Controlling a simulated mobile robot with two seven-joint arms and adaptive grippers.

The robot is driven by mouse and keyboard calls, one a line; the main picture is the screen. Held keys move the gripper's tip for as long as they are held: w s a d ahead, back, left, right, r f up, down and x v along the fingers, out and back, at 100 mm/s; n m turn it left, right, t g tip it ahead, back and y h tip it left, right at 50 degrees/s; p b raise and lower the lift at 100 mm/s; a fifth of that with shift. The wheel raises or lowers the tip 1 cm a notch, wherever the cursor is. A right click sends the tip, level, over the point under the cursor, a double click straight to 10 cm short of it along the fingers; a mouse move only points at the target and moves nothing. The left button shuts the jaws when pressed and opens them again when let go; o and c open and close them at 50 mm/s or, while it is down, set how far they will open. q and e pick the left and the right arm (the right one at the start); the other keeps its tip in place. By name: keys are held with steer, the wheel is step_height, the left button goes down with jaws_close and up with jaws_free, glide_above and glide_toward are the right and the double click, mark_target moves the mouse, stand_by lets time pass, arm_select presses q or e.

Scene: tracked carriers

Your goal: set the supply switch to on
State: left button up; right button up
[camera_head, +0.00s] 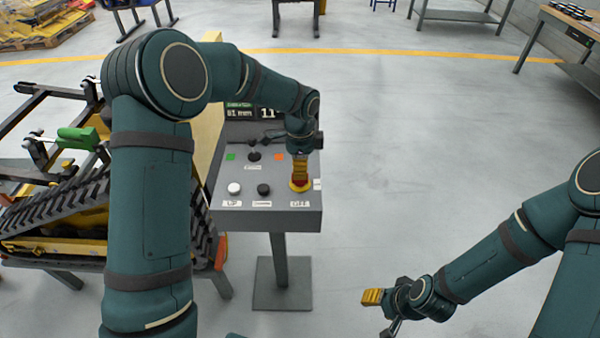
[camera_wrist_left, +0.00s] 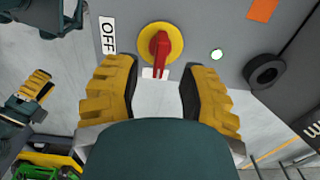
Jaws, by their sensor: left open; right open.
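The supply switch is a red handle on a yellow disc (camera_head: 300,187) at the right front of the grey console (camera_head: 266,216). In the left wrist view the red handle (camera_wrist_left: 162,46) points down the picture, towards a small white label (camera_wrist_left: 155,73). An "OFF" label (camera_wrist_left: 107,35) lies left of the disc. My left gripper (camera_head: 300,166) is right over the switch, pointing down. In the left wrist view its yellow fingers (camera_wrist_left: 160,72) are spread on either side of the handle's end; I see no contact. My right gripper (camera_head: 374,298) is open and empty, low over the floor.
The console also bears a white button (camera_head: 234,188), a black button (camera_head: 264,189), a joystick (camera_head: 254,156), green and orange squares and a display (camera_head: 240,113). A tracked carrier (camera_head: 60,215) stands left of it.

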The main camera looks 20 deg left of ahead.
arm_select(q)
step_height(320, 180, up, 8)
steer(key=shift+r, duration=0.15)
stand_by(0.6)
